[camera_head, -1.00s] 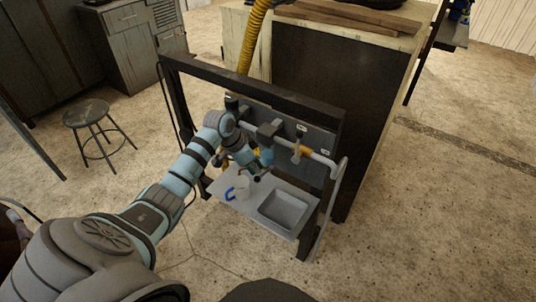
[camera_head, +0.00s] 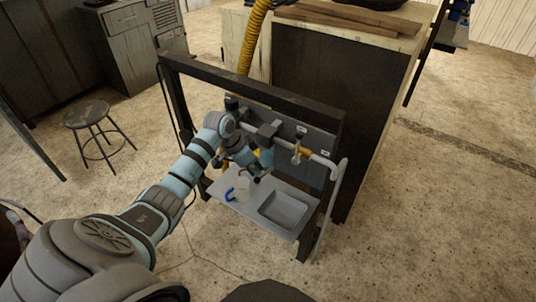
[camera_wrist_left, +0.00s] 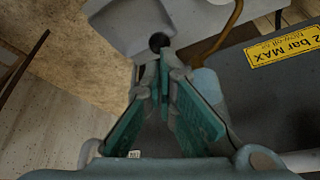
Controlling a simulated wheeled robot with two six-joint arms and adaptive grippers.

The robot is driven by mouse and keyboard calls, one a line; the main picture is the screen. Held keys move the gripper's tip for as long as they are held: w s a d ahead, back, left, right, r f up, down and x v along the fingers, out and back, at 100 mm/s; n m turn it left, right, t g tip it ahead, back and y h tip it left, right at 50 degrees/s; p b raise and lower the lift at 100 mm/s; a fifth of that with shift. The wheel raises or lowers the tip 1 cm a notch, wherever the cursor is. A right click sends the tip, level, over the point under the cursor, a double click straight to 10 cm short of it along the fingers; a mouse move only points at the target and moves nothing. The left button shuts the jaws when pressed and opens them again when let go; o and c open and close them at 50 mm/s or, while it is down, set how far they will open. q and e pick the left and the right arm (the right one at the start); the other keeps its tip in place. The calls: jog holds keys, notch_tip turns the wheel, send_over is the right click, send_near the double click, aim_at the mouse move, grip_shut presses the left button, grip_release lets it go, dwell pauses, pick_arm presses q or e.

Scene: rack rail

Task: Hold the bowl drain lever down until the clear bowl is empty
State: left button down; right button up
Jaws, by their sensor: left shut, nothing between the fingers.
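My left gripper (camera_head: 258,177) is under the pipe rail, above the grey shelf, its arm reaching in from the left. In the left wrist view its teal fingers (camera_wrist_left: 163,66) meet at the tips and hold nothing. A dark round knob or opening (camera_wrist_left: 158,41) on a grey block lies right at the fingertips; I cannot tell whether it is the drain lever or whether they touch. A pale blue rounded part, probably the clear bowl (camera_wrist_left: 206,84), is just right of the fingers; it also shows as a bluish patch in the head view (camera_head: 267,157). Its liquid level cannot be made out. My right gripper is out of view.
The dark rack frame (camera_head: 240,85) surrounds the pipe rail (camera_head: 318,157). The shelf holds a grey tray (camera_head: 262,211) and a blue-handled item (camera_head: 230,195). A yellow hose (camera_head: 252,40) hangs behind. A stool (camera_head: 86,112) stands left; the floor at right is open.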

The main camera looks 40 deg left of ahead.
aim_at(256, 178)
pick_arm(q)
jog(key=shift+f, duration=0.15)
jog(key=shift+f+b, duration=1.25)
jog(key=shift+f, duration=0.85)
jog(key=shift+r, duration=0.1)
dwell(1.2)
notch_tip(256, 178, up, 8)
jog(key=p, duration=0.9)
jog(key=shift+f+b, duration=0.3)
jog(key=shift+f, duration=0.1)
